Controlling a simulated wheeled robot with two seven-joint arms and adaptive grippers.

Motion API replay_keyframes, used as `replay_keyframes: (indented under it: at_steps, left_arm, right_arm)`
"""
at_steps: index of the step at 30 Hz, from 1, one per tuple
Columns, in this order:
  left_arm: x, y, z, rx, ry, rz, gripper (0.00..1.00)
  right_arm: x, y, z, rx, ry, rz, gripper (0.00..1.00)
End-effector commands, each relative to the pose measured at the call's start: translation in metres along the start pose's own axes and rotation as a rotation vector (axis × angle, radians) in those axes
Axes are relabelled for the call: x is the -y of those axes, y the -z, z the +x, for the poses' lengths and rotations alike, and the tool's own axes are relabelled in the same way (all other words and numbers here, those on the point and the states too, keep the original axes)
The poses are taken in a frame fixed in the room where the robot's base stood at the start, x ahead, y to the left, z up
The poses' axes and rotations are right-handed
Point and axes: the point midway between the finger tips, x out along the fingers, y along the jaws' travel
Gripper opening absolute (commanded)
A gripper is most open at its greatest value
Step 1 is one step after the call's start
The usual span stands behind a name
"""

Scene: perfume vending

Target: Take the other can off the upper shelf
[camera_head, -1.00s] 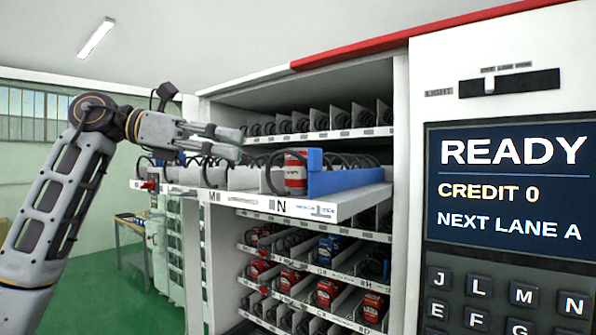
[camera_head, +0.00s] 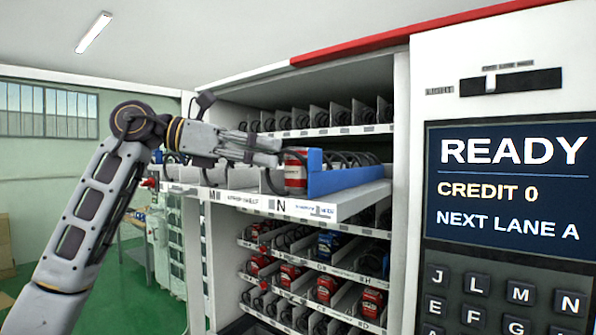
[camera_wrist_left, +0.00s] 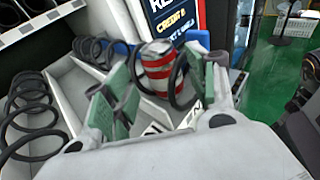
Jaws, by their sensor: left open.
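A red and white can (camera_head: 295,172) stands upright in lane N at the front of the pulled-out upper shelf (camera_head: 335,208). A black coil is around it and a blue divider (camera_head: 345,179) is beside it. My left gripper (camera_head: 279,152) is open and empty, just left of the can at about its top. In the left wrist view the can (camera_wrist_left: 163,70) shows ahead between the open green-padded fingers (camera_wrist_left: 160,80), with the coil partly across it. Whether a finger touches it, I cannot tell. My right gripper is not in view.
Lane M (camera_head: 212,194), left of the can, shows empty coils. A shelf above (camera_head: 330,132) holds coils and dividers. The control panel (camera_head: 510,190) stands at the right.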

Motion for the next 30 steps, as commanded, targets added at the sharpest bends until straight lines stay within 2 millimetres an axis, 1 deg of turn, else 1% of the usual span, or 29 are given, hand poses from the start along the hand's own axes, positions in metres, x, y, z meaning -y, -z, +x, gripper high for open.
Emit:
replay_keyframes:
  at_steps: [5, 15, 18, 30]
  left_arm:
    - [0.000, -0.001, 0.010, -0.001, 0.002, 0.000, 0.58]
    - [0.000, -0.001, 0.043, 0.000, 0.003, -0.001, 0.58]
    - [0.000, 0.000, 0.049, -0.001, 0.001, 0.000, 0.58]
    - [0.000, 0.001, 0.051, 0.000, 0.000, 0.000, 0.58]
  right_arm:
    - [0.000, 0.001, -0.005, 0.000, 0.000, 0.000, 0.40]
    - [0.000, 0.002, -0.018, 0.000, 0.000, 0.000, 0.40]
    - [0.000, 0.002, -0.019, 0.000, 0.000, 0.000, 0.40]
    - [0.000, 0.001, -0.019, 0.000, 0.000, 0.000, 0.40]
